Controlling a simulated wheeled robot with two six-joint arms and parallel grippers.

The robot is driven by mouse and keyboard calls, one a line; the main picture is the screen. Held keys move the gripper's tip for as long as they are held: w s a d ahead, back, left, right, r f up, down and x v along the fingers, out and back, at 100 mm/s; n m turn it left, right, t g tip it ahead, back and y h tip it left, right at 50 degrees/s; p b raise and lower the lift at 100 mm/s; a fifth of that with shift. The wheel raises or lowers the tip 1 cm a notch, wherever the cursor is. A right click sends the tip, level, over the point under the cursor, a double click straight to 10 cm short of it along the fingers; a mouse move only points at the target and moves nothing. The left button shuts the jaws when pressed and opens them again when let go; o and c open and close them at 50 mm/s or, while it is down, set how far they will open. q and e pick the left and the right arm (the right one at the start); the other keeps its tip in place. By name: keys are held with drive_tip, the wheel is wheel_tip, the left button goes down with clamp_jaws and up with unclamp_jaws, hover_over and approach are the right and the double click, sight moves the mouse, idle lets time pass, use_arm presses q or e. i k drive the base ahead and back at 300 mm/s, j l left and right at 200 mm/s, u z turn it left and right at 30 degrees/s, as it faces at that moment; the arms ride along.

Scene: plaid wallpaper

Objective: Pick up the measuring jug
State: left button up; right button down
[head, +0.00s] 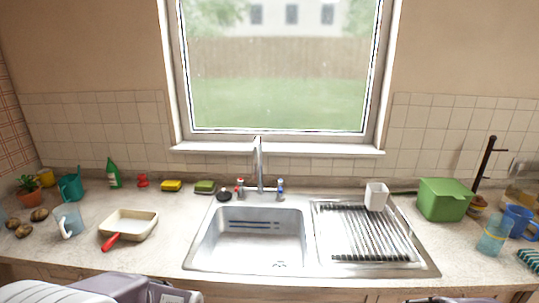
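What looks like the measuring jug, a clear bluish jug (68,220) with a pale handle, stands on the left part of the counter, left of a cream square pan with a red handle (129,224). Parts of my own arms show along the bottom edge, below the counter front. No fingertips of either gripper can be made out, and nothing is seen touching the jug.
Potatoes (24,231) and a potted plant (28,187) are left of the jug; a teal jug-like vessel (70,186) stands behind it. A sink (248,238) and drainer (362,232) fill the middle. A green box (443,199) and a clear blue container (494,236) stand right.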

sight(67, 217)
drive_tip(key=u, duration=1.75)
